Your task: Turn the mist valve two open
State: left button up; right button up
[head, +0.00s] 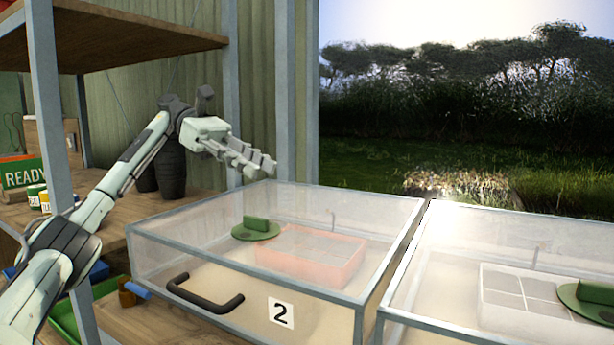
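A small brass-coloured fitting with a blue lever (134,289) sits low beside the left end of the clear box marked 2 (281,313); it looks like a valve. The lever points right and slightly down toward the box front. No label shows on it, and I cannot tell from its pose whether it is open. My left gripper (262,163) is in the air above the back left of the box, well above and right of the lever. Its fingers point right and down and overlap in this view, so their opening is unclear. I see nothing held. My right gripper is out of view.
A second clear box (450,262) stands right. A shelf post (52,110) rises at left, near dark pots (172,172) and a green bin (66,322).

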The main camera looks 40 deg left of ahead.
aim_at(125, 284)
jog(key=k, duration=2)
